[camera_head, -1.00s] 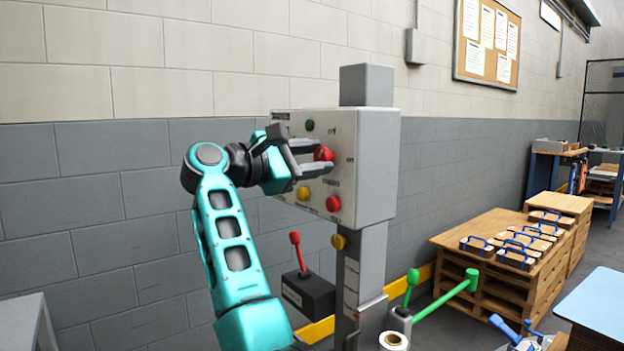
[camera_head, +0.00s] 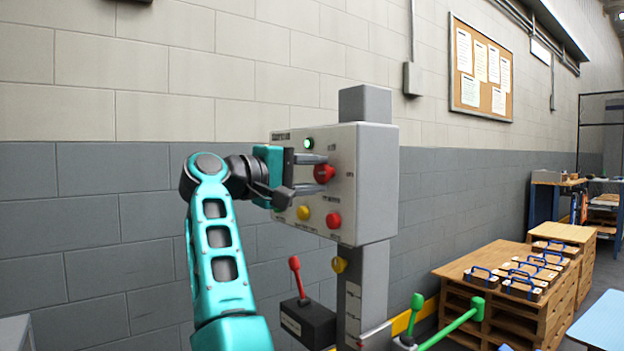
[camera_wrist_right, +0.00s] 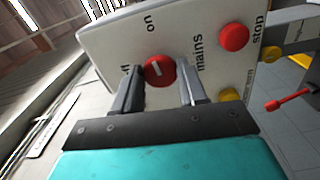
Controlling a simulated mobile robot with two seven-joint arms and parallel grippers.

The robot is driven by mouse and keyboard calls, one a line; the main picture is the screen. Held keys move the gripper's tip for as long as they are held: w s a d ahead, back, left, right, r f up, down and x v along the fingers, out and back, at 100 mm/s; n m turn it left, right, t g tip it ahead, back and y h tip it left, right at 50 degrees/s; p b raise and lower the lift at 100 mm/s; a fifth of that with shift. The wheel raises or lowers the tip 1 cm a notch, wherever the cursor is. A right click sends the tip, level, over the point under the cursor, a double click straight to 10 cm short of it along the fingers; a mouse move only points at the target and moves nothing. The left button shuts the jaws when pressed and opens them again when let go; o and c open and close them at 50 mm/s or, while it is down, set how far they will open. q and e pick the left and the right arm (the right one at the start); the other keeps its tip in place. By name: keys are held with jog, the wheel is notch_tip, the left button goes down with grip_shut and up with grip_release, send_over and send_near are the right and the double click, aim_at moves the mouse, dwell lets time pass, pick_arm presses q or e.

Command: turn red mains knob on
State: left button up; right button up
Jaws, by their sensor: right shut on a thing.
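The red mains knob (camera_head: 324,173) is on the front of a light grey control box (camera_head: 343,185). In the right wrist view the knob (camera_wrist_right: 160,71) carries a short white mark, with "on" printed above it and "mains" to its right. My right gripper (camera_head: 318,174) is shut on the knob, one finger above it and one below in the head view. In the wrist view the fingers lie on the knob's left and right. A green lamp (camera_head: 308,143) above the knob looks lit. My left gripper is not in view.
Below the knob are a yellow button (camera_head: 303,212) and a red stop button (camera_head: 333,220). A red-handled lever box (camera_head: 308,322) and a green lever (camera_head: 417,302) stand lower down. Pallets with blue-handled blocks (camera_head: 523,288) are at right.

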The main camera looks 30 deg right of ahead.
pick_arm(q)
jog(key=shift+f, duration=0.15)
pick_arm(e)
jog(key=shift+f+m, duration=0.1)
jog(key=shift+m, duration=0.5)
jog(key=o, duration=1.1)
jog(key=shift+c, duration=0.2)
pick_arm(q)
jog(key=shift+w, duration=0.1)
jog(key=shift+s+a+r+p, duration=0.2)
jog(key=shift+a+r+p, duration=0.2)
jog(key=shift+p, duration=0.45)
pick_arm(e)
jog(key=s+a, duration=0.1)
jog(key=a, duration=1.2)
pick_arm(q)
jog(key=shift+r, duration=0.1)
